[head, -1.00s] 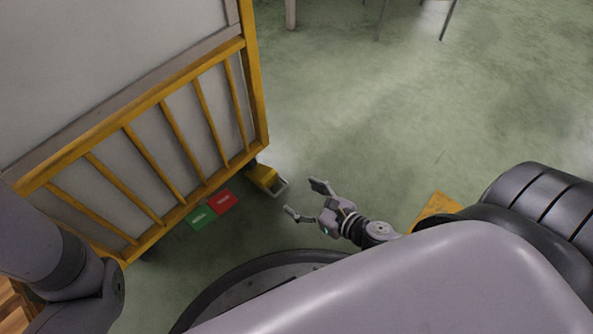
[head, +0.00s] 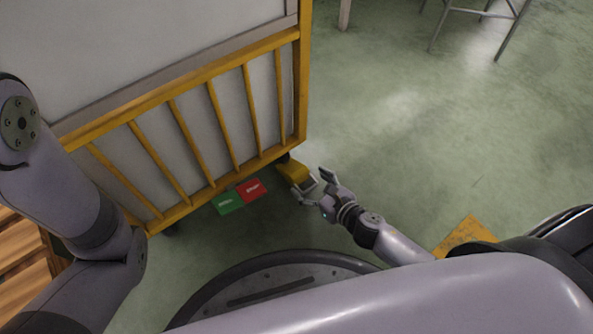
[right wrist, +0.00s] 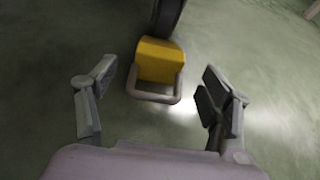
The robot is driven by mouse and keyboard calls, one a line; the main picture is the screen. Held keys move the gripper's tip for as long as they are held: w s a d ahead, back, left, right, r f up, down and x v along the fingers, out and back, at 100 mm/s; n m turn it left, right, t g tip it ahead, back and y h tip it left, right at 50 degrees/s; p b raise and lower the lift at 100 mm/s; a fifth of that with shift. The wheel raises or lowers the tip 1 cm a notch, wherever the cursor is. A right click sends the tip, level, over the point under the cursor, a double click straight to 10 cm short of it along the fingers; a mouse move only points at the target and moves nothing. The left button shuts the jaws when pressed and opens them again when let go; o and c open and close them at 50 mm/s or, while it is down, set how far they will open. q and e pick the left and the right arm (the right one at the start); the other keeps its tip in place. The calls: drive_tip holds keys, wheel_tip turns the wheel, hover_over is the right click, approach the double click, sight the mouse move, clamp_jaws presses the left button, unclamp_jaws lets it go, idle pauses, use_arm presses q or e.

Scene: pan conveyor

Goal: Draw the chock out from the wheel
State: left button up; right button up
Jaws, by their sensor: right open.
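The yellow chock (head: 293,173) sits on the floor at the near right corner of the yellow-framed cart (head: 303,85). It has a pale grey loop handle (head: 309,185) facing me. My right gripper (head: 312,184) is open at the handle in the head view. In the right wrist view the chock (right wrist: 160,60) and its handle (right wrist: 153,98) lie between the spread fingers (right wrist: 158,97), with a gap on each side. The dark wheel (right wrist: 167,18) stands just behind the chock. My left arm shows at the left of the head view, but its gripper is out of view.
A green pad (head: 227,202) and a red pad (head: 251,189) lie side by side on the floor by the cart's lower edge. A yellow floor patch (head: 465,236) is at the right. The floor right of the cart is open, with metal-legged furniture (head: 497,32) far back.

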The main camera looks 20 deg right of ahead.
sight(296, 172)
drive_tip(key=b+x, duration=0.2)
drive_tip(key=x, duration=0.6)
drive_tip(key=shift+c, duration=0.3)
drive_tip(key=shift+s, duration=0.1)
drive_tip(key=c, duration=1.4)
drive_tip(key=shift+c, duration=0.2)
